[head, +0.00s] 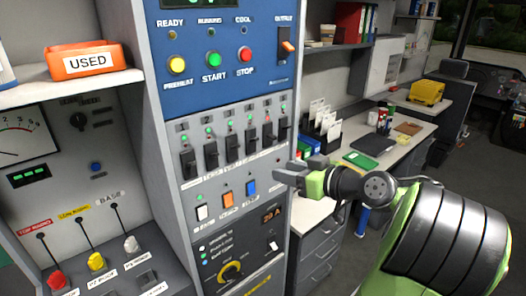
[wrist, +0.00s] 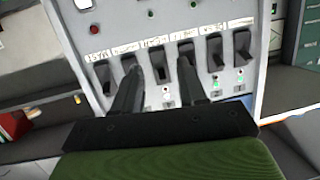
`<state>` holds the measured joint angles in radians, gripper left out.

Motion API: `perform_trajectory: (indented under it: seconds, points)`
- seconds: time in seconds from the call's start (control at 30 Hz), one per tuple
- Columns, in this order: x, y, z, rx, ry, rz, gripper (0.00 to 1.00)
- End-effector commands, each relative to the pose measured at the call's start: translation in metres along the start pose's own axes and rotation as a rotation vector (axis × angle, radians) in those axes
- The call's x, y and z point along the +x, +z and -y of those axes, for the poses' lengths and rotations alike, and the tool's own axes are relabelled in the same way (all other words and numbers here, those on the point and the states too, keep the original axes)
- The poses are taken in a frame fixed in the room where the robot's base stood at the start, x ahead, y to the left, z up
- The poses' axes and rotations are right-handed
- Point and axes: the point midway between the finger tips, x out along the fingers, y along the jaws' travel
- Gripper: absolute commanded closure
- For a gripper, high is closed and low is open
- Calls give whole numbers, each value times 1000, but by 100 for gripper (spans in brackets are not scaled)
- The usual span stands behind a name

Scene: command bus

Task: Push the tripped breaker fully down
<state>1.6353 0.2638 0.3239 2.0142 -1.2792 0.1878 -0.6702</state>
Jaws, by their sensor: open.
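A row of several black breaker switches (head: 231,148) sits on the grey panel under the blue control section. The row also shows in the wrist view, where it appears upside down. One black breaker (wrist: 160,67) shows between my fingers there and looks different in tilt from its neighbours. I cannot tell for sure which breaker is tripped. My gripper (head: 300,172) is at the panel's right edge in the head view, a little below the row. In the wrist view my gripper (wrist: 160,62) is open and empty, its two fingers apart and pointing at the row. Contact cannot be told.
Small lights sit by the breakers. Below the row are several rocker switches (head: 227,198) and a yellow dial (head: 230,272). Above are START and STOP buttons (head: 213,59). A desk (head: 425,125) with folders stands at the right. A shelf with an orange USED bin (head: 87,60) is at left.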

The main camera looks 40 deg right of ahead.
Motion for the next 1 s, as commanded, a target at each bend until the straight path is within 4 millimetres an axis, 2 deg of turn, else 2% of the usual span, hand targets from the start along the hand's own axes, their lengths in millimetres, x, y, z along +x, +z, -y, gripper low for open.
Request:
perform_trajectory:
  seconds: [0.03,0.1,0.2,0.27,0.47,0.8,1.0]
  points:
    - [-23,1,-25,2,44,-88,58]
    - [-48,-5,-45,-13,85,-182,58]
    - [-66,-11,-56,-29,113,-248,58]
    - [-66,-13,-57,-31,115,-257,58]
    - [-33,-23,-58,-31,106,-253,58]
    - [49,-45,-67,-29,108,-252,58]
    - [79,-51,-72,-27,111,-251,58]
